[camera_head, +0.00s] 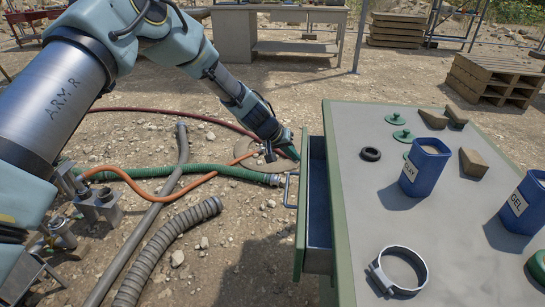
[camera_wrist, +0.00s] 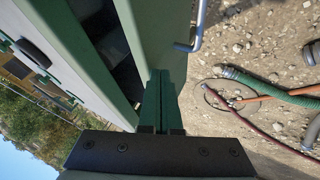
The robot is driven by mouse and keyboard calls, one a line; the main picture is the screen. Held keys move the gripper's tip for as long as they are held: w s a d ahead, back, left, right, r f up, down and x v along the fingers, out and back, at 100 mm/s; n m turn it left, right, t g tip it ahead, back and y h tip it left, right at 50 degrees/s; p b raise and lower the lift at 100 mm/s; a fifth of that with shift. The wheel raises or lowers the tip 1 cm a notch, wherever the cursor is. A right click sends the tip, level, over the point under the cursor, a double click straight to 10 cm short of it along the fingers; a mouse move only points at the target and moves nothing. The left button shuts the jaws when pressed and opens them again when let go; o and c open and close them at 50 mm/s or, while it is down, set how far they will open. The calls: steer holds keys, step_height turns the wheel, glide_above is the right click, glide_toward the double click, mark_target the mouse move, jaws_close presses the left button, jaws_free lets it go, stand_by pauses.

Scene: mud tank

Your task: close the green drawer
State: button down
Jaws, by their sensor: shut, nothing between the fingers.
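The green drawer (camera_head: 302,215) stands open on the left side of the grey-topped workbench (camera_head: 365,240). Its dark blue inside shows between the front panel and the bench, and a metal handle (camera_head: 288,190) sits on its outer face. My gripper (camera_head: 290,152) is shut and empty, with its green fingertips close to the far end of the drawer front. In the wrist view the fingers (camera_wrist: 162,100) point at the drawer front (camera_wrist: 158,35), and the handle (camera_wrist: 194,30) is right of them. I cannot tell whether the fingertips touch the panel.
On the bench top stand blue containers (camera_head: 424,170) (camera_head: 527,204), a metal clamp ring (camera_head: 398,270), a black ring (camera_head: 371,154), green lids (camera_head: 397,119) and brown blocks (camera_head: 473,162). Hoses (camera_head: 205,170) lie on the stony ground left of the drawer. Pallets (camera_head: 497,78) stand behind.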

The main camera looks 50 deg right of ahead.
mark_target(306, 155)
steer(key=shift+s+d, duration=0.6)
steer(key=shift+s, duration=0.3)
steer(key=shift+s+d, duration=0.55)
steer(key=shift+s, duration=0.3)
steer(key=shift+w, duration=0.1)
